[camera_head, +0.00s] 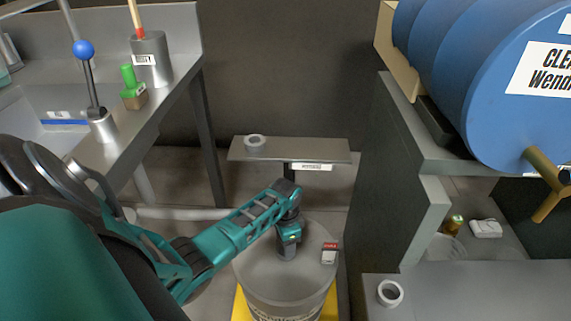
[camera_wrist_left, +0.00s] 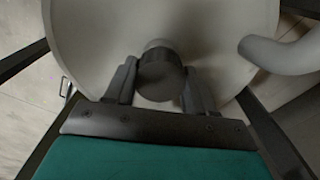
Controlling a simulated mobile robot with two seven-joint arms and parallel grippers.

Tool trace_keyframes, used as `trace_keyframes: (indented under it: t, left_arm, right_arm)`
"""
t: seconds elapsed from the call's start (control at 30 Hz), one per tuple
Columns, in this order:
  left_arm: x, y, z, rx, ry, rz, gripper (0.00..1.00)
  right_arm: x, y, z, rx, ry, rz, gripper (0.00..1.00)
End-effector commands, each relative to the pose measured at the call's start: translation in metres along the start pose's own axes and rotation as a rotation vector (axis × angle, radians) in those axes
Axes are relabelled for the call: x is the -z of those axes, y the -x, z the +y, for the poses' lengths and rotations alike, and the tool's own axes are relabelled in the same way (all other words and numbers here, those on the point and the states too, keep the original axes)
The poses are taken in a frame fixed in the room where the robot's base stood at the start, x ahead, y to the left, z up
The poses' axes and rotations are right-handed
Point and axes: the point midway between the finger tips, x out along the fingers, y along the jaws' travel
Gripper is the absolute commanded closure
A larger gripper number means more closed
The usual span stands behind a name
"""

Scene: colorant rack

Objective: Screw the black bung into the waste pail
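The waste pail (camera_head: 262,280) is a grey round drum with a flat top, standing low in the middle of the head view. Its pale top (camera_wrist_left: 90,35) fills most of the left wrist view. The black bung (camera_wrist_left: 160,75) is a short dark cylinder standing at the pail's top; whether it is seated in an opening is hidden. My left gripper (camera_head: 288,236) points down over the pail top. In the wrist view its fingers (camera_wrist_left: 160,85) lie on both sides of the bung and appear to touch it. My right gripper is in neither view.
A grey shelf (camera_head: 325,149) with a pale ring (camera_head: 255,141) stands behind the pail. A blue drum (camera_head: 480,75) lies on a stand at right. Another ring (camera_head: 390,293) sits on the front-right surface. A bench (camera_head: 150,105) is at left. A pale pipe (camera_wrist_left: 280,55) reaches near the pail.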

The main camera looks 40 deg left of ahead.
Motion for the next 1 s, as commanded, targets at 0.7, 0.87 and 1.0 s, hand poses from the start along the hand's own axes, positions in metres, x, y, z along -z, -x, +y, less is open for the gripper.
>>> trace_keyframes:
  t: [0.7, 0.87, 1.0]
  left_arm:
    - [0.001, 0.005, 0.001, -0.003, 0.242, -0.001, 0.25]
    - [0.001, 0.004, 0.001, -0.002, 0.448, 0.000, 0.25]
    - [0.001, 0.002, 0.001, -0.002, 0.577, 0.000, 0.25]
  right_arm:
    - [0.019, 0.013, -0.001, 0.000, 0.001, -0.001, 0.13]
    - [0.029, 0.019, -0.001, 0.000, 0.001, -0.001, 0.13]
    - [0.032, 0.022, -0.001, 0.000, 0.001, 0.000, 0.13]
